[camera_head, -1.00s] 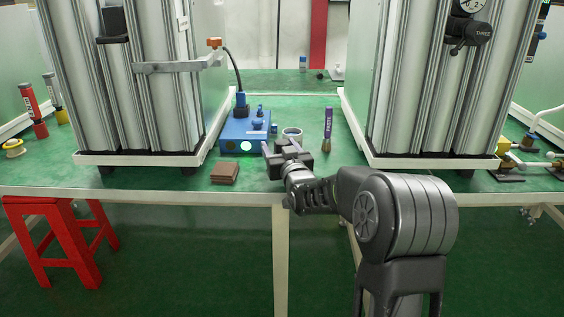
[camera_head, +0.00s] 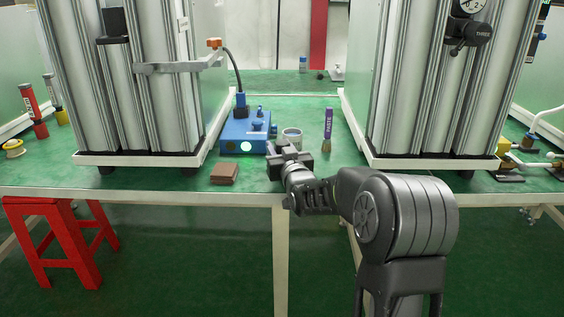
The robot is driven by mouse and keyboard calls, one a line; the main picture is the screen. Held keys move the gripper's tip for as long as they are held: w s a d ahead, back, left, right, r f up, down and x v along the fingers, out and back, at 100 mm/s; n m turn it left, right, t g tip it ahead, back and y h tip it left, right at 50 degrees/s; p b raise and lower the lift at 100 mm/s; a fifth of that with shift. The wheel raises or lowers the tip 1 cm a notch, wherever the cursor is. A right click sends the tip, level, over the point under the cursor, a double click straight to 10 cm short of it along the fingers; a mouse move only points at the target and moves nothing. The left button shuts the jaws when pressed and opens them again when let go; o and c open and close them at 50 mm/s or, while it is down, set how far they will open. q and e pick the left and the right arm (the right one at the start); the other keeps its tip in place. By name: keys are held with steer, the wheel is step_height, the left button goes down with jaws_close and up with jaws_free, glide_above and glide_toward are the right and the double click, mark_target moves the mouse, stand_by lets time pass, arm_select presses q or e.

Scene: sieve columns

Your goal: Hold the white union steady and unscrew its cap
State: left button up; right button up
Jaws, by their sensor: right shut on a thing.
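A small whitish cylinder with an open, dark top (camera_head: 291,133) stands on the green bench between the two tall column units. I take it for the white union; its cap cannot be told apart at this size. My right gripper (camera_head: 284,147) is at its near side, with the fingers shut on it low down. The fingers and wrist hide its lower part. My left gripper is not in view.
A blue box with a cable (camera_head: 245,132) stands just left of the gripper. A brush with a purple handle (camera_head: 328,129) stands to the right. A brown block (camera_head: 224,174) lies near the bench's front edge. Column units (camera_head: 150,90) wall in both sides.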

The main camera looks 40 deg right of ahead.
jaws_close()
steer(key=shift+r, duration=0.15)
step_height(320, 180, up, 10)
steer(key=p, duration=0.2)
steer(key=shift+p, duration=0.35)
steer(key=shift+o, duration=2.4)
jaws_free()
jaws_close()
